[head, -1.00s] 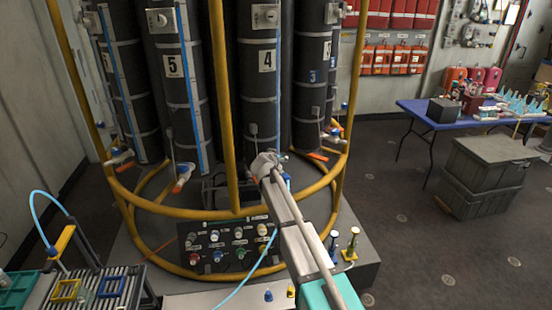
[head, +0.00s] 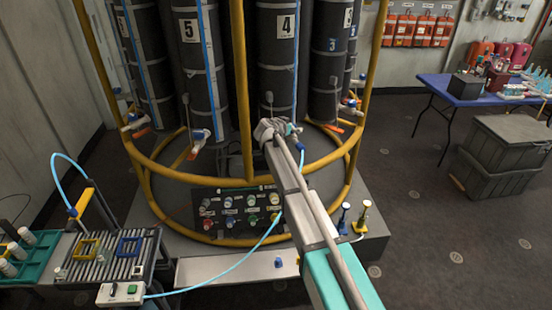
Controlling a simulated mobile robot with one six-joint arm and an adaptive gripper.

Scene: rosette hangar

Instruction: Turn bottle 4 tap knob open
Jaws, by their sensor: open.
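Bottle 4 (head: 277,62) is a tall dark cylinder with a white "4" label and a blue vertical stripe. It stands upright inside the yellow frame. My gripper (head: 275,128) is at its foot, with my arm reaching up from the lower right. It is open, though its fingers are small and partly hidden by my wrist. A small teal and blue fitting (head: 299,146) shows just right of the gripper, with a light blue hose running down from it. The tap knob of bottle 4 cannot be made out clearly behind my wrist. Contact cannot be told.
Yellow frame rails (head: 243,100) curve around the bottles, close to my arm. Bottle 5 (head: 196,60) stands to the left. A valve panel (head: 238,211) sits below. The light blue hose (head: 262,240) crosses left to a roller bench (head: 105,252).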

